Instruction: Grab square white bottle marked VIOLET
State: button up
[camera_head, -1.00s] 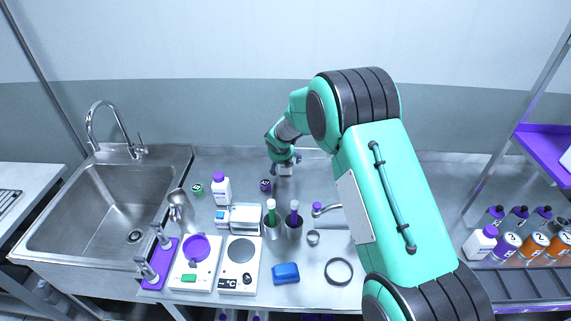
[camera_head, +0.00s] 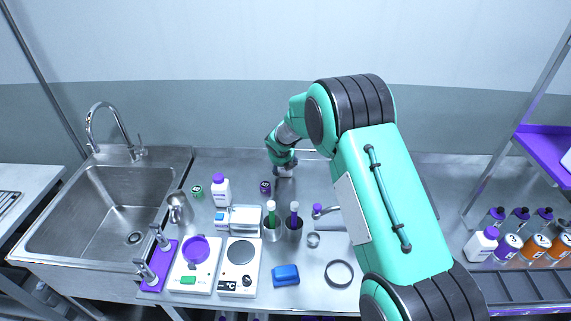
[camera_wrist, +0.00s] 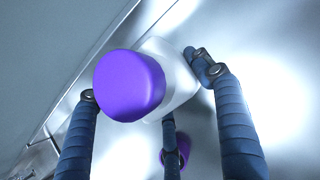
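In the wrist view a white bottle (camera_wrist: 182,80) with a large purple cap (camera_wrist: 130,85) stands between the blue fingers of my gripper (camera_wrist: 147,85). The fingers are spread around it, and the gripper looks open. I cannot tell whether any finger touches the bottle. No label can be read. In the head view my gripper (camera_head: 283,170) is low over the back of the counter, and the bottle there is mostly hidden by it. Another white bottle with a purple cap (camera_head: 221,192) stands further left; its marking is too small to read.
A small purple-lidded jar (camera_head: 265,187) stands just left of my gripper and also shows in the wrist view (camera_wrist: 174,158). The back wall (camera_wrist: 60,60) is close. Several bottles fill the right rack (camera_head: 507,246).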

jog(key=c, duration=0.5)
jog(key=shift+r, duration=0.1)
jog(key=shift+c, duration=0.4)
jog(key=shift+r+p, duration=0.4)
jog(key=shift+r, duration=0.35)
notch_tip(320, 180, up, 2)
jog(key=shift+r+p, duration=0.15)
jog(key=shift+p, duration=0.4)
jog(key=s+d+r, duration=0.1)
jog(key=s+d, duration=0.3)
jog(key=s, duration=1.1)
jog(key=shift+s+d, duration=0.15)
